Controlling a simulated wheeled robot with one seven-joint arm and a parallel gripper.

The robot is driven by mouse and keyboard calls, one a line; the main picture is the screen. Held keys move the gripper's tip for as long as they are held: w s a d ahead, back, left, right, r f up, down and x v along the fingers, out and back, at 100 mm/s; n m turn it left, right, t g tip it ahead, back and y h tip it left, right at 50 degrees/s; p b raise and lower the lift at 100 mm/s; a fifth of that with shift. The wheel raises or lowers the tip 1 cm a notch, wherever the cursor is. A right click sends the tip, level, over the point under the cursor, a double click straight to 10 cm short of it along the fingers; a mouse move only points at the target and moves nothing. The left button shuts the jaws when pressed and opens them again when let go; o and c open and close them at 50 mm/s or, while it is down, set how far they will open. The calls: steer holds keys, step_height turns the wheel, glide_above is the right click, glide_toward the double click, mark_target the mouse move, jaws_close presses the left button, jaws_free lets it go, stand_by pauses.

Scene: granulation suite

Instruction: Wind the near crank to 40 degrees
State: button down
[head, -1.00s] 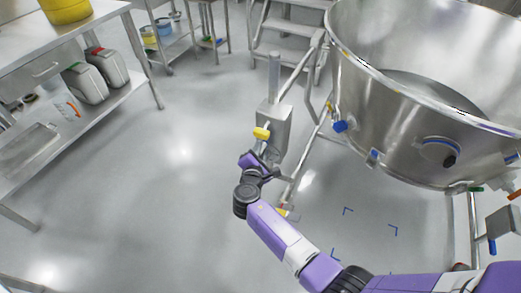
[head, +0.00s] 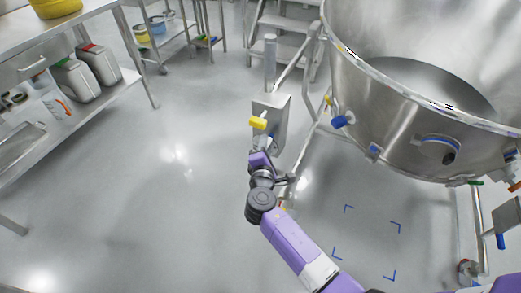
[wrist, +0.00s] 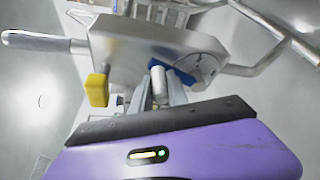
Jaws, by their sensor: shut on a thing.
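A grey metal gearbox (head: 270,116) stands on the frame beside the big steel bowl; it fills the upper middle of the wrist view (wrist: 140,48). On its face is a crank with a blue arm (wrist: 174,66) and a pale, round grip (wrist: 158,79), next to a round marked dial (wrist: 206,68). My gripper (wrist: 158,92) is shut on the crank's grip. The dial reading is too small to tell.
A yellow handle (head: 258,123) sticks out of the gearbox close to my gripper. The steel bowl (head: 400,110) and its rails stand at right. Another box with a blue handle (head: 500,241) is at the right edge. Open floor (head: 150,210) lies left, beside a steel bench (head: 70,125).

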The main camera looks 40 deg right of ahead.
steer(key=s+d+f+m+t+h+b, duration=0.1)
steer(key=s+f+m+b, duration=0.4)
steer(key=b, duration=1)
steer(key=d+f+m+t+h+b, duration=0.1)
steer(key=f+m+t+b, duration=0.15)
steer(key=f+b, duration=0.85)
steer(key=shift+w+a+f+m+g+h+b, duration=0.15)
steer(key=shift+w+a+m+g+h+b, duration=0.25)
steer(key=shift+w+m+h+b, duration=1.1)
steer(key=shift+w+a+f+m+g+h+b, duration=0.2)
steer(key=shift+m+g+b, duration=0.3)
steer(key=shift+m, duration=2.1)
steer(key=shift+w+a+f+m+g+h+b, duration=0.1)
steer(key=shift+w+a+m+g+h+b, duration=0.3)
steer(key=shift+w+m+h+b, duration=1.1)
steer(key=shift+s+m+y+p, duration=0.45)
steer(key=shift+s+m+y, duration=0.2)
steer(key=shift+s, duration=0.1)
steer(key=c, duration=1.3)
jaws_free()
